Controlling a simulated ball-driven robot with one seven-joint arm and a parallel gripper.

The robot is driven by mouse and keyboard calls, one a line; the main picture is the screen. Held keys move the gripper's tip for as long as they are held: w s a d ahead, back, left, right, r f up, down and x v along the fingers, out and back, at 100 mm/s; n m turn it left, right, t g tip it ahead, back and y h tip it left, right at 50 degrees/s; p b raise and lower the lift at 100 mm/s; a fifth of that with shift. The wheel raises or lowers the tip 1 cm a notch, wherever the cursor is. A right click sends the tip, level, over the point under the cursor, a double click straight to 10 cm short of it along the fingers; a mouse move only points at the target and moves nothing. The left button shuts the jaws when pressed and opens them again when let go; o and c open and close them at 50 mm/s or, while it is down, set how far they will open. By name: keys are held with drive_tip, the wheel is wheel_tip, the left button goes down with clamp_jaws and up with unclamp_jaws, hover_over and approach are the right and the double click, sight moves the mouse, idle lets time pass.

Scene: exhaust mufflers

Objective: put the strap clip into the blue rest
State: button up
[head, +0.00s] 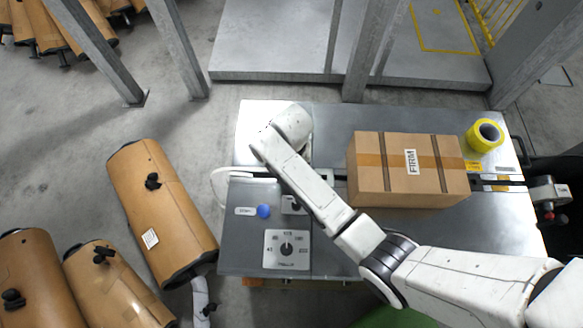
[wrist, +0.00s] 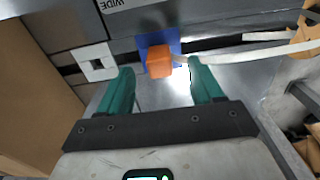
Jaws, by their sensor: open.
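In the wrist view, a small orange block (wrist: 159,62), which looks like the strap clip, sits on or in the blue rest (wrist: 174,44); I cannot tell how deep. The blue rest is a flat blue square, partly covered by the block. My gripper (wrist: 161,68) has two green fingers spread apart with nothing between them. The orange block lies just beyond the fingertips, between their lines, not touching either. In the head view, my arm's wrist covers that spot, so clip, rest and fingers are hidden there.
A white square with a dark centre (wrist: 97,62) lies left of the blue rest. On the metal bench (head: 340,245) stand a taped carton (head: 380,170) and a yellow tape roll (head: 485,136). A control panel (head: 287,249) is at the front left. Mufflers (head: 160,210) lie left.

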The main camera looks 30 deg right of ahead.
wheel_tip(320, 180, up, 8)
drive_tip(key=shift+f, duration=0.1)
idle(0.7)
